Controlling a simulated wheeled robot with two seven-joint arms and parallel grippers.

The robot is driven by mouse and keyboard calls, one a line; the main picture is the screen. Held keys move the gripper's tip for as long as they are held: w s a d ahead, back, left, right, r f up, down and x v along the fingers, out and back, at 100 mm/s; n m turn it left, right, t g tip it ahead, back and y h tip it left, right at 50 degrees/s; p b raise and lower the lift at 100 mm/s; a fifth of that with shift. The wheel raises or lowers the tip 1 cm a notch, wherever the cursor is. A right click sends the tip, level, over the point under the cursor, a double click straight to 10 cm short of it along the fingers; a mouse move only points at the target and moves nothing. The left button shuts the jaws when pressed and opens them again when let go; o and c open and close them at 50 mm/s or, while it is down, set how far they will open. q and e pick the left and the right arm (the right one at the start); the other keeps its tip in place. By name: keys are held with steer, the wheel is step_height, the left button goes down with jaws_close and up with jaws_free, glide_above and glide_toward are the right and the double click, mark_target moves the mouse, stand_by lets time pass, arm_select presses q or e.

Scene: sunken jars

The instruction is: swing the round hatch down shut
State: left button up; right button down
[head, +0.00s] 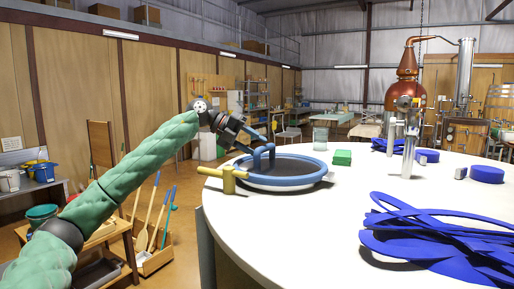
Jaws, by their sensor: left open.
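The round hatch (298,181) has a blue rim and lies low and nearly flat on the white round top. My right gripper is not in view.
The front middle of the top is clear.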

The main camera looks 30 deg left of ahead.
arm_select(q)
steer(key=v, duration=0.6)
steer(key=shift+s+a+r, duration=0.1)
steer(key=shift+s+a, duration=0.05)
steer(key=shift+a, duration=0.05)
